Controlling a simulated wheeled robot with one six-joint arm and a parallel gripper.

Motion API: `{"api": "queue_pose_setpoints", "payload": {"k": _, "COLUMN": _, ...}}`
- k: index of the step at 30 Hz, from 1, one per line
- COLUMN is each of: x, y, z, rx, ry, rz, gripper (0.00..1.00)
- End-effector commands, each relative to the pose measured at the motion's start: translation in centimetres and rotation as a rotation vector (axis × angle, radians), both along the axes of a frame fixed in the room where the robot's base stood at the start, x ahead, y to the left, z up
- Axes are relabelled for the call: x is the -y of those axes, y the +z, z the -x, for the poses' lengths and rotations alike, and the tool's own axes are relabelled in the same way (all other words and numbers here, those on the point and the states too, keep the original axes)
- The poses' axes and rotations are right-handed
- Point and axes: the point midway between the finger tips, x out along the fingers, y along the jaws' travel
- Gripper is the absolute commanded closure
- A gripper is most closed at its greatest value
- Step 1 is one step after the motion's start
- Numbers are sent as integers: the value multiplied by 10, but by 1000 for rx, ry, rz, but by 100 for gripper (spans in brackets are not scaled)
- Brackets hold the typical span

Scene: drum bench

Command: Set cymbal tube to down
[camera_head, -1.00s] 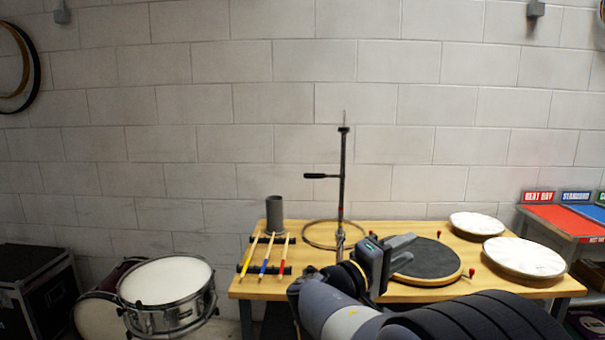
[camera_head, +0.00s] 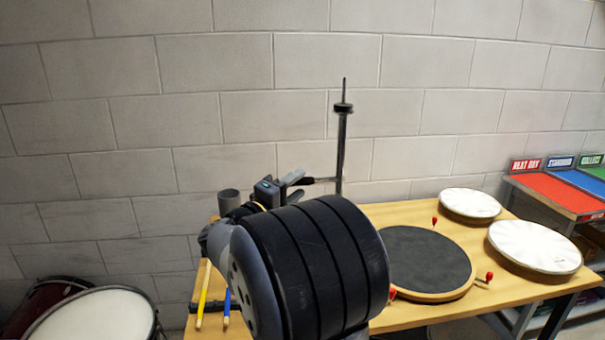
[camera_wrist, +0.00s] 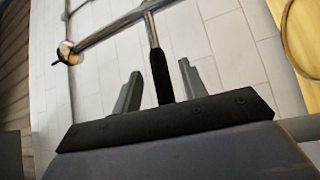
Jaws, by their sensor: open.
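The cymbal tube (camera_head: 340,150) stands upright at the back of the bench, with a dark collar and thin rod at its top. Its side handle (camera_head: 325,180) points left. In the wrist view the tube (camera_wrist: 110,31) crosses the upper part, and the handle's black grip (camera_wrist: 159,72) lies between my fingers. My gripper (camera_head: 298,179) is open, left of the tube at handle height; it also shows in the wrist view (camera_wrist: 160,70). A gap shows between the grip and each finger. My arm hides the tube's lower part in the head view.
A round dark practice pad (camera_head: 428,262) and two white drumheads, one nearer (camera_head: 535,247) and one farther (camera_head: 469,204), lie on the wooden bench (camera_head: 405,212) at right. A grey cup (camera_head: 230,202) and sticks (camera_head: 203,295) are at left. A block wall stands behind.

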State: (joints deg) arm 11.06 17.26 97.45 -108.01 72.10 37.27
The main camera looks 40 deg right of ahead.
Motion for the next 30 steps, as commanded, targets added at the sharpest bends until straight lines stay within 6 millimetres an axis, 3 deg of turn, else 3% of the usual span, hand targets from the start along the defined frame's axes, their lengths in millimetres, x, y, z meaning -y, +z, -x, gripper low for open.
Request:
{"api": "queue_pose_setpoints", "payload": {"k": 6, "x": 29, "y": 5, "z": -6, "rx": -1, "ry": -3, "rz": 0, "gripper": 59}}
{"api": "queue_pose_setpoints", "payload": {"k": 18, "x": 36, "y": 5, "z": -8, "rx": 0, "ry": 0, "rz": -1, "gripper": 59}}
{"api": "queue_pose_setpoints", "payload": {"k": 30, "x": 36, "y": 5, "z": -8, "rx": 0, "ry": 0, "rz": -1, "gripper": 91}}
